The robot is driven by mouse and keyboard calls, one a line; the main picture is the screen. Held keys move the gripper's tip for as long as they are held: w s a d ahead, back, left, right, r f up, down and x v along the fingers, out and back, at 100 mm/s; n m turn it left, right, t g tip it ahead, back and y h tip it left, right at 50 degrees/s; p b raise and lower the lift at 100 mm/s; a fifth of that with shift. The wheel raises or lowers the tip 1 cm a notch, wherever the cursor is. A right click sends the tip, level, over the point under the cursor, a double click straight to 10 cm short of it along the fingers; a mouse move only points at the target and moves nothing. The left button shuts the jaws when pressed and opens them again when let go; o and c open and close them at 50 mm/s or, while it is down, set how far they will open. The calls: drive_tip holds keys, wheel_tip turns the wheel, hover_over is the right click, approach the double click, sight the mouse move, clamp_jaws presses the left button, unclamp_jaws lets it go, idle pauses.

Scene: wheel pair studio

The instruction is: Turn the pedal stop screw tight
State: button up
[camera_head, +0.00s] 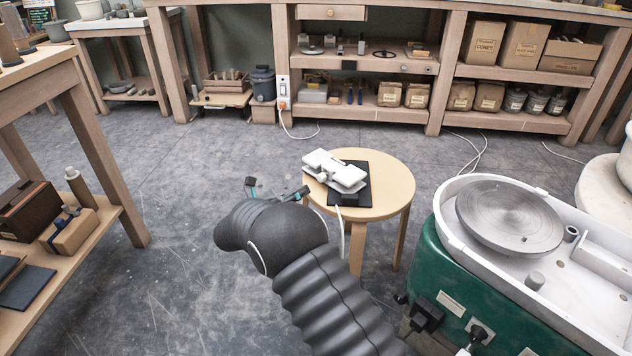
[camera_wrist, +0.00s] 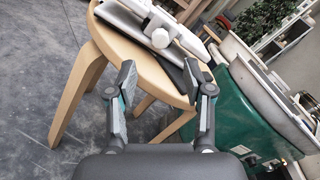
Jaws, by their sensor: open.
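A white foot pedal (camera_head: 343,167) sits on a black mat (camera_head: 382,182) on a round wooden stool (camera_head: 388,207). In the wrist view the pedal (camera_wrist: 135,8) is at the top, with a round white knob (camera_wrist: 160,38), apparently the stop screw, on its near side. The knob (camera_head: 323,178) is small in the head view. My gripper (camera_head: 277,188) is at the stool's left, apart from the pedal. In the wrist view its fingers (camera_wrist: 160,72) are spread and empty, with the knob beyond and between them.
A green pottery wheel (camera_head: 455,275) with a white basin and metal wheel head (camera_head: 510,215) stands close to the stool's right. A wooden shelf table (camera_head: 110,215) is at left. A long workbench (camera_head: 375,78) lines the back. A white cable (camera_head: 341,235) hangs beside the stool.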

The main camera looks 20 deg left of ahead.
sight(319, 179)
drive_tip(key=x, duration=0.7)
drive_tip(key=shift+w+d, duration=0.2)
drive_tip(key=shift+w, duration=0.1)
clamp_jaws()
